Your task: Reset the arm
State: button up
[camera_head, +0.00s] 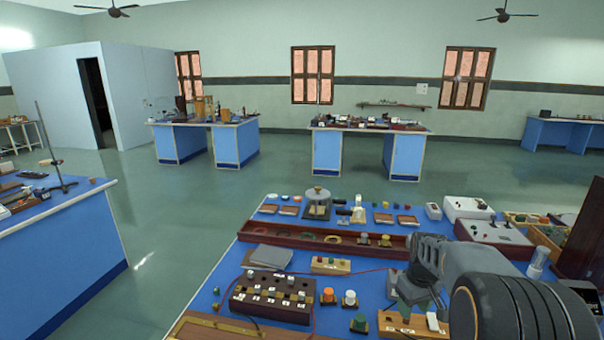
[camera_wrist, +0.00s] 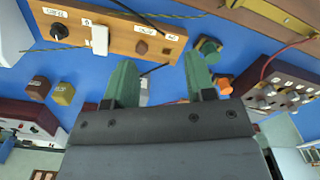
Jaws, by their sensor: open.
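My gripper (camera_head: 418,296) is at the lower right of the head view, over the near blue bench (camera_head: 226,292), with my arm reaching in from the right. In the wrist view my gripper (camera_wrist: 161,78) shows two green fingers standing apart with nothing held between them. Beyond the fingertips are a wooden panel (camera_wrist: 120,32) with a black knob and a white switch, and a green-capped piece (camera_wrist: 207,50). Whether the fingers touch anything on the bench cannot be told.
A dark terminal box (camera_head: 272,297) and a long maroon tray (camera_head: 300,234) lie left of my gripper. White instrument boxes (camera_head: 468,208) stand behind it. A dark upright panel (camera_head: 585,235) is at the right edge. Open green floor (camera_head: 180,225) lies left of the bench.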

jog(key=s+a+r+m+t, duration=0.1)
jog(key=s+a+r, duration=0.1)
jog(key=s+a, duration=0.4)
jog(key=s+a+r+m+t, duration=0.2)
jog(key=s+a, duration=0.4)
jog(key=s, duration=0.5)
jog(key=shift+s+r+t, duration=0.15)
jog(key=shift+r+t, duration=0.15)
jog(key=shift+r, duration=0.4)
